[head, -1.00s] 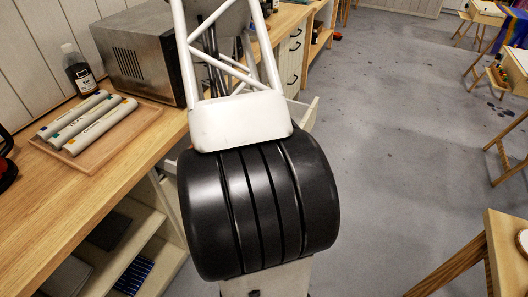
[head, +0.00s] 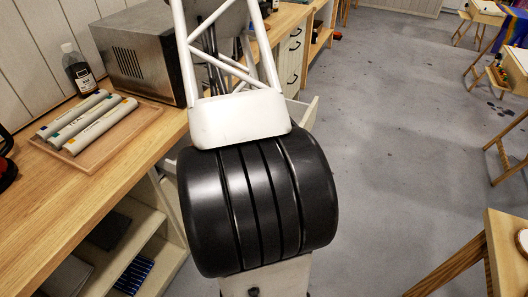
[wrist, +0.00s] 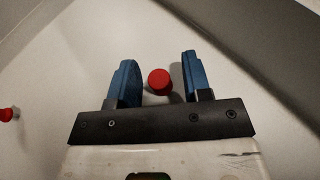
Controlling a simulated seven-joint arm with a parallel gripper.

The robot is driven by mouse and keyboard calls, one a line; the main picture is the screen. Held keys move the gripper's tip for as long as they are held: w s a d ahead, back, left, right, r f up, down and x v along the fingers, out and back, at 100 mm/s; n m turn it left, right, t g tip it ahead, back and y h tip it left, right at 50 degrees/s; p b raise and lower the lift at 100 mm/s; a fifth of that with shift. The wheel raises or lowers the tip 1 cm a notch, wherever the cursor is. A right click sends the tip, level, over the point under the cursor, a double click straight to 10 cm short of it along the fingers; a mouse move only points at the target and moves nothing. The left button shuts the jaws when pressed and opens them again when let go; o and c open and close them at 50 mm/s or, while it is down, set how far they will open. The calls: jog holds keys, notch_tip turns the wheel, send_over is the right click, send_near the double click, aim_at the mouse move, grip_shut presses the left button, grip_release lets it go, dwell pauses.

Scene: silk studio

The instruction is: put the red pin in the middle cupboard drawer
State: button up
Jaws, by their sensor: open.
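In the wrist view, my gripper (wrist: 157,72) is open, with its two blue fingers apart. A red pin (wrist: 159,81) shows in the gap between the fingers, seen from its round red head. Bare space shows between it and each finger, and I cannot tell its height relative to the fingertips. A second red pin (wrist: 8,114) is at the left edge. A pale surface with raised edges, like the inside of a drawer, lies beneath. In the head view, a pulled-out cupboard drawer (head: 309,112) shows beside my arm, which hides most of it and my gripper.
A wooden counter (head: 60,210) runs along the left, with a tray (head: 140,121) of rolled tubes, a dark bottle (head: 78,72) and a metal box (head: 140,52). Open shelves (head: 140,245) are below it. A table corner (head: 508,235) stands at lower right.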

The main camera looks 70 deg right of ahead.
jog(key=shift+r, duration=0.2)
jog(key=shift+v, duration=6)
jog(key=shift+w+a+r, duration=0.25)
jog(key=shift+a+r, duration=0.05)
jog(key=shift+r, duration=0.15)
jog(key=w+a+r+m+t+y, duration=0.2)
jog(key=a+r+m, duration=0.1)
jog(key=a+r, duration=0.6)
jog(key=w+a+r+m+t+y, duration=0.2)
jog(key=a+r+m, duration=0.2)
jog(key=a+r, duration=0.45)
jog(key=s+a+r+m+t+y, duration=0.1)
jog(key=a+r, duration=0.3)
jog(key=a, duration=0.4)
jog(key=s+a+r+m+t+y, duration=0.1)
jog(key=s+a+r+t+y, duration=0.2)
jog(key=a, duration=0.6)
jog(key=s+a+r+m+t+y, duration=0.1)
jog(key=a+r, duration=0.3)
jog(key=a, duration=0.4)
jog(key=shift+s+a+r+m+t+y, duration=0.3)
jog(key=shift+s+a+r+t+y, duration=0.15)
jog(key=shift+t+y, duration=0.45)
